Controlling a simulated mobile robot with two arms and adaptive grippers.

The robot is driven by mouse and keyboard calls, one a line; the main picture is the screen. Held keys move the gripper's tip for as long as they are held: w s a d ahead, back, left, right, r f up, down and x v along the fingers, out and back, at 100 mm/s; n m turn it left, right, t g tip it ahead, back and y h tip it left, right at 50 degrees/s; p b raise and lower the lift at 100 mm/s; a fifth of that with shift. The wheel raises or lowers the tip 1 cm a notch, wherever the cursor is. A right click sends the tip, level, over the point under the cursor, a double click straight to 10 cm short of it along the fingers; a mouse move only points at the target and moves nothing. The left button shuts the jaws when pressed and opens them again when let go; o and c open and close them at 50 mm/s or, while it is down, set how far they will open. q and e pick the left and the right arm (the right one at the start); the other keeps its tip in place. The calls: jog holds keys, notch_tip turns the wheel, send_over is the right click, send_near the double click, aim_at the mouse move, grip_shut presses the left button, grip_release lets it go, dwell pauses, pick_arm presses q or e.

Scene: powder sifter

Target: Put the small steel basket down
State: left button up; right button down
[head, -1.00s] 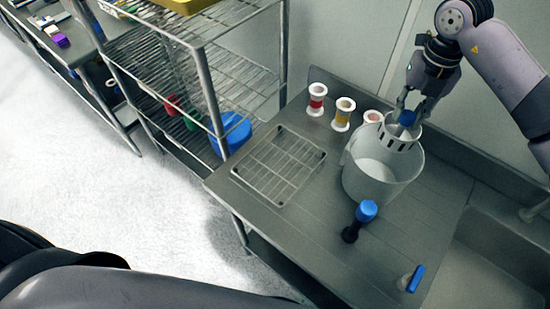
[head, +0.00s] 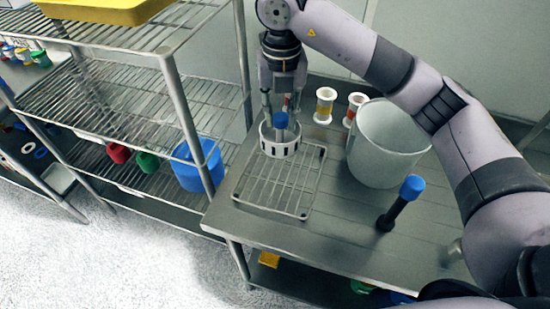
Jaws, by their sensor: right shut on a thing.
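The small steel basket (head: 280,147) is a short, pale, slotted cup with a blue-topped handle (head: 281,120) standing up in its middle. My right gripper (head: 281,106) points down and is shut on the handle. The basket is upright over the back part of a wire rack (head: 262,207) on the steel table. I cannot tell whether its bottom touches the rack. My left gripper is not in view.
A large white container (head: 383,160) stands right of the rack, with a blue-and-black tool (head: 403,203) before it. Spools (head: 325,104) stand behind. A wire shelf (head: 110,100) is at the left. The rack's front half is bare.

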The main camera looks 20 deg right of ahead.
notch_tip(320, 180, down, 13)
jog(key=p, duration=0.2)
jog(key=shift+a+p, duration=0.1)
jog(key=shift+p, duration=0.25)
jog(key=shift+w+f, duration=0.1)
jog(key=shift+f, duration=0.35)
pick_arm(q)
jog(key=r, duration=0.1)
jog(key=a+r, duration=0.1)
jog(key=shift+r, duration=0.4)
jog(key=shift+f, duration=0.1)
pick_arm(e)
jog(key=shift+f, duration=0.1)
jog(key=c, duration=1.3)
grip_release()
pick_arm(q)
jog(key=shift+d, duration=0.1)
